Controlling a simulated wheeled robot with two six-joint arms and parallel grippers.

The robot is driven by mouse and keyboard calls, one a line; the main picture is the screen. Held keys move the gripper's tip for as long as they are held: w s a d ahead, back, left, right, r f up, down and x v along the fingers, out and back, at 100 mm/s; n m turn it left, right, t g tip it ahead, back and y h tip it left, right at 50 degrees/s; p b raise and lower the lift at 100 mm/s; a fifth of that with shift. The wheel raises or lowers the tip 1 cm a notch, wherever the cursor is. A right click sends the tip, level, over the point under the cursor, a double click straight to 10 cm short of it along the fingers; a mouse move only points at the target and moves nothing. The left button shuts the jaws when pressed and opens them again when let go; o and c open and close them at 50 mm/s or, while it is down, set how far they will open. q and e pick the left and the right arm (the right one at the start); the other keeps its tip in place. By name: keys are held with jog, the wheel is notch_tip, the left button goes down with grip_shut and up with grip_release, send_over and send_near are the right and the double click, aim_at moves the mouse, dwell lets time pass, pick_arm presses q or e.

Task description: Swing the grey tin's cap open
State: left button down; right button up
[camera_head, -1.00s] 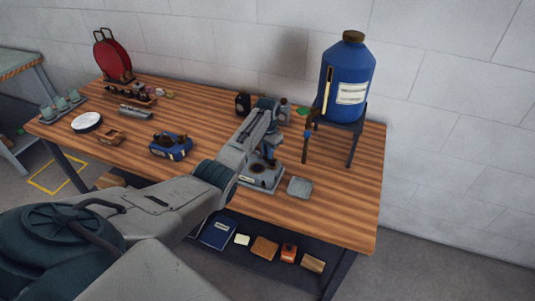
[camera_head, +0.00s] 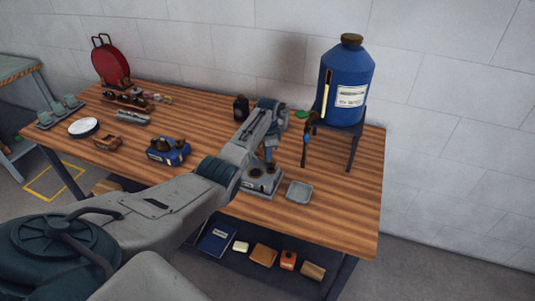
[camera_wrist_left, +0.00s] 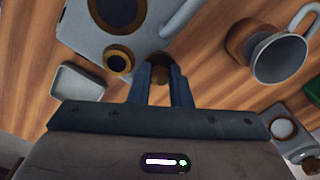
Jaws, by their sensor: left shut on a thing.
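The grey tin (camera_head: 262,190) stands on the wooden table under my left gripper (camera_head: 269,165), partly hidden by the arm. In the left wrist view the tin (camera_wrist_left: 82,35) shows a large brass ring, a smaller brass ring (camera_wrist_left: 118,62) with a dark centre, and a grey handle. My left gripper (camera_wrist_left: 160,72) is shut on a small round brown piece, which looks like the tin's cap (camera_wrist_left: 159,60), beside the smaller ring. The fingers hide part of it, so its hinge cannot be made out. My right gripper is not in view.
A small grey dish (camera_head: 299,191) lies right of the tin. A blue tank (camera_head: 344,85) on a dark stand is behind it. A dark bottle (camera_head: 241,108) stands at the back. A blue box (camera_head: 168,152) is to the left. The table's front right is clear.

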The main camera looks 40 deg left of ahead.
pick_arm(q)
jog(key=shift+w+r, duration=0.1)
dwell(0.3)
jog(key=c, duration=1.3)
grip_release()
notch_tip(320, 180, up, 11)
jog(key=b, duration=0.3)
jog(key=shift+f, duration=0.2)
